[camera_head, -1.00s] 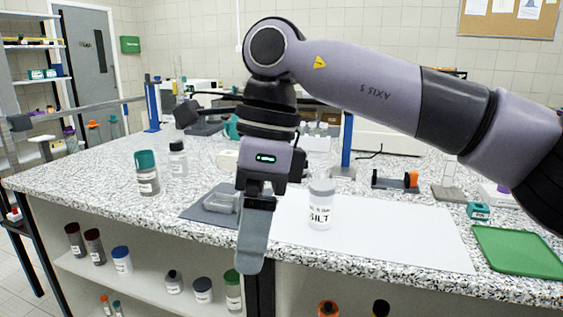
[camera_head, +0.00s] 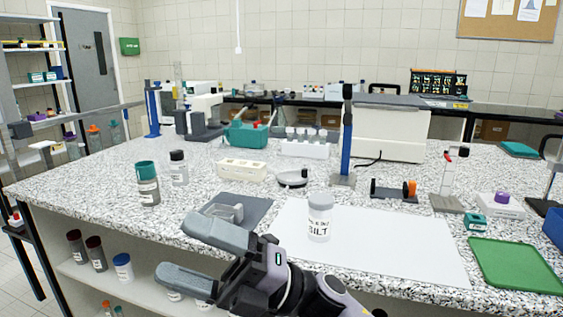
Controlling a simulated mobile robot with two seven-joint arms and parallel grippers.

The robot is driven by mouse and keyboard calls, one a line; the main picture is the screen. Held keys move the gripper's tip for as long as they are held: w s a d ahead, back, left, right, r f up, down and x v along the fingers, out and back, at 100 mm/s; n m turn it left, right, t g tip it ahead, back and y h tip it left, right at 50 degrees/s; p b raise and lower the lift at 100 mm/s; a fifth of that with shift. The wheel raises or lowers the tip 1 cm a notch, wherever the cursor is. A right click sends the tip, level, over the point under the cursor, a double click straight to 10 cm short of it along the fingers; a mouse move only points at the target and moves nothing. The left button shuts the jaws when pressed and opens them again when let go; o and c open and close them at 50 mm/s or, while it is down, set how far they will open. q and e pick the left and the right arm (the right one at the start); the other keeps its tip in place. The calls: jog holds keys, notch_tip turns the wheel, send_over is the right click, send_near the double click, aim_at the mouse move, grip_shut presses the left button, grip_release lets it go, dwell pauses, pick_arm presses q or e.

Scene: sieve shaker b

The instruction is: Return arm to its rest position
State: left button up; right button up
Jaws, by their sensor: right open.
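My right gripper (camera_head: 190,257) shows at the bottom of the head view, in front of the bench's front edge. Its two grey fingers point left and are spread apart, with nothing between them. The arm behind it runs off the bottom edge. A white-capped jar labelled SILT (camera_head: 320,218) stands upright on the white sheet (camera_head: 400,245), to the right of and beyond the gripper, apart from it. My left gripper is not in view.
A green tray (camera_head: 515,265) lies at right. Shelf jars (camera_head: 122,266) sit below the benchtop.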

jog(key=w+d+f+m+t+h+p, duration=0.1)
jog(key=w+d+f+m+t+h, duration=0.2)
jog(key=d+f+m+t+h, duration=0.9)
jog(key=w+d+f+m+t+h+p, duration=0.1)
jog(key=w+d+f+m+t+h, duration=0.2)
jog(key=f+m+t, duration=0.95)
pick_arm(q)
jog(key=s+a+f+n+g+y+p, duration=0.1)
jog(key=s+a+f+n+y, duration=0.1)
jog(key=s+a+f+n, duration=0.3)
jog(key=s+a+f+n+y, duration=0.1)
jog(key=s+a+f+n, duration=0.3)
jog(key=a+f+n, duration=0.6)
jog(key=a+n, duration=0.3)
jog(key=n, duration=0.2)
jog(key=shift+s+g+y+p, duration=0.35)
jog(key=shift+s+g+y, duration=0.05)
pick_arm(e)
jog(key=s+d+f+m+g+h, duration=0.6)
jog(key=s+d+f+m+g, duration=0.4)
jog(key=s, duration=0.7)
jog(key=d+f+m, duration=0.3)
jog(key=d+f, duration=0.1)
jog(key=d, duration=0.1)
jog(key=shift+d+f+g+h, duration=0.15)
jog(key=shift+d+g+h, duration=0.2)
jog(key=shift+d+h, duration=0.05)
